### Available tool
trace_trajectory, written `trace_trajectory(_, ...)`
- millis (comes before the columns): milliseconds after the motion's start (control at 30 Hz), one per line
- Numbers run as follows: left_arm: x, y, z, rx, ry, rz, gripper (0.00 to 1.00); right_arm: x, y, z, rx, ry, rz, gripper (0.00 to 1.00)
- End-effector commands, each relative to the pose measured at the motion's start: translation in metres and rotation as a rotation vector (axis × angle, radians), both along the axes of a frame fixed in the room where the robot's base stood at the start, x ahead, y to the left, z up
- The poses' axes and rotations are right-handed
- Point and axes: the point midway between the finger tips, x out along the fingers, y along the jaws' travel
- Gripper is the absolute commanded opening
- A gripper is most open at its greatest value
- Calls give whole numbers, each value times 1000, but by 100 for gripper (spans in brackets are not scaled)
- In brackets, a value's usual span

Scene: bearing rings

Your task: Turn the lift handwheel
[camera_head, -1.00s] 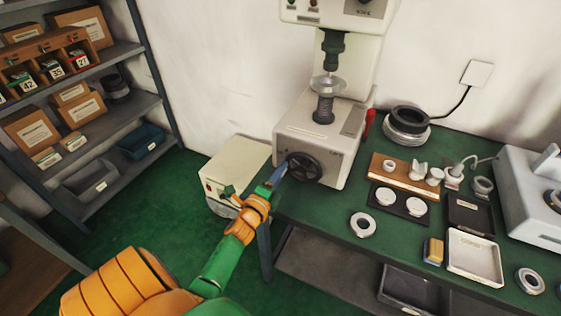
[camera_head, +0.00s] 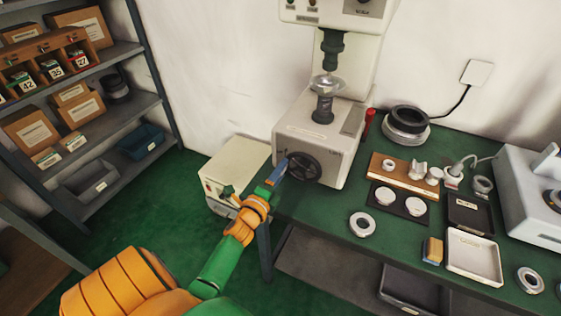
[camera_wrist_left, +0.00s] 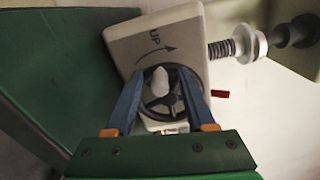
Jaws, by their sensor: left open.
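The lift handwheel (camera_head: 306,167) is a dark spoked wheel on the front of the pale press-like machine (camera_head: 318,135). My left gripper (camera_head: 283,166) is at the left side of the wheel in the head view. In the left wrist view its two blue fingers (camera_wrist_left: 158,74) are spread apart, with the handwheel (camera_wrist_left: 158,104) and a pale knob seen between them. I cannot tell whether the fingers touch the rim. An "UP" mark with a curved arrow (camera_wrist_left: 168,48) is on the housing beside the wheel. My right gripper is not in view.
The green bench (camera_head: 330,214) holds a wooden block with small parts (camera_head: 404,172), a white tray (camera_head: 474,257) and loose rings (camera_head: 362,224). A pale cabinet (camera_head: 236,169) stands left of the machine. Shelves (camera_head: 150,103) stand at the far left.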

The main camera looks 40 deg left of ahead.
Motion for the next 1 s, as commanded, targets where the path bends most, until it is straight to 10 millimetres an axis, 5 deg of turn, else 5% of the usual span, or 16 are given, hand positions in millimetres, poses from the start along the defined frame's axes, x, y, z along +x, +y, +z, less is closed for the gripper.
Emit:
trace_trajectory(333,-62,-15,0,-1,3,1,55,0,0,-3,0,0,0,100)
trace_trajectory(800,-66,-16,2,-6,1,3,55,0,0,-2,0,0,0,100)
trace_trajectory(867,-66,-15,1,-57,11,25,55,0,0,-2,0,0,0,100)
trace_trajectory(1000,-76,-22,-16,-450,105,188,55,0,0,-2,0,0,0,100)
